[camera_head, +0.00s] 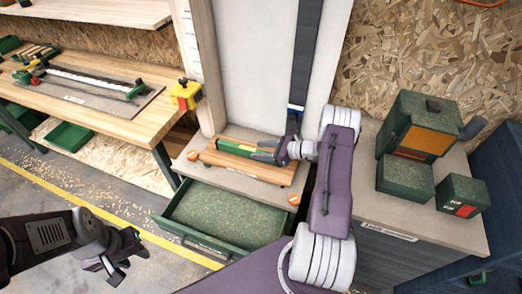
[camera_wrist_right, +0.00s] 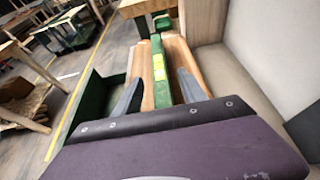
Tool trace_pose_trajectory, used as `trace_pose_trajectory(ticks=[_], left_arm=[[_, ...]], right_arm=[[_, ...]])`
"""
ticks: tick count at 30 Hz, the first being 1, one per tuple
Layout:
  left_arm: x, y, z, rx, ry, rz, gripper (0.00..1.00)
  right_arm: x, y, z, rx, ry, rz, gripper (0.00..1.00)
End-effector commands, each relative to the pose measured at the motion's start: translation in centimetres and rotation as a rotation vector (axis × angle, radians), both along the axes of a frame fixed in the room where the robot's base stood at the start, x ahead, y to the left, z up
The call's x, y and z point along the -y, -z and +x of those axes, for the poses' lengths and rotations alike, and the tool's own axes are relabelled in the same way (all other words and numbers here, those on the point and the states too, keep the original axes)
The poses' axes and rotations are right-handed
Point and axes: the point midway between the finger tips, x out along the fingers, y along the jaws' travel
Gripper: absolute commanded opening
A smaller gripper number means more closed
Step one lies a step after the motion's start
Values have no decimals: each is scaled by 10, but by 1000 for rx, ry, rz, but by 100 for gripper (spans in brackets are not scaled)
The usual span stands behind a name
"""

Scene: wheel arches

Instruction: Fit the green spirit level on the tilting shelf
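The green spirit level (camera_head: 236,149), with a bright yellow-green middle, lies along a wooden board on the tilting shelf (camera_head: 252,187). It also shows in the right wrist view (camera_wrist_right: 158,92). My right gripper (camera_head: 263,150) is at the level's right end. In the right wrist view my right gripper (camera_wrist_right: 160,88) has its fingers apart, one on each side of the level, with visible gaps. The level's near end is hidden behind the gripper body. My left gripper (camera_head: 131,262) is low at the left, over the floor, empty with fingers apart.
An open green drawer (camera_head: 222,215) juts out below the shelf. A yellow and red block (camera_head: 186,95) is at the left workbench (camera_head: 150,120). Green boxes (camera_head: 405,178) stand on the right cabinet. A tall panel rises behind the shelf. The floor at left is clear.

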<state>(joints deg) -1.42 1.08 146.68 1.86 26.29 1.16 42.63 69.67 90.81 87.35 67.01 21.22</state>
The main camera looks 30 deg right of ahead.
Motion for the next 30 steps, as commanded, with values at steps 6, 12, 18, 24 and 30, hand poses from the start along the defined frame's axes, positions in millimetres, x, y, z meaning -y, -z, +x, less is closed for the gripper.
trace_pose_trajectory(ticks=[6,12,18,24,30], left_arm=[[0,3,0,0,0,0,36],[0,10,0,0,0,0,36],[0,12,0,0,0,0,36],[0,12,0,0,0,0,36],[0,12,0,0,0,0,36]], right_arm=[[10,-4,-10,0,4,-2,49],[38,-21,-41,1,6,-2,49],[54,-33,-60,0,2,-1,49],[56,-35,-63,0,0,0,49],[56,-34,-63,0,0,0,49]])
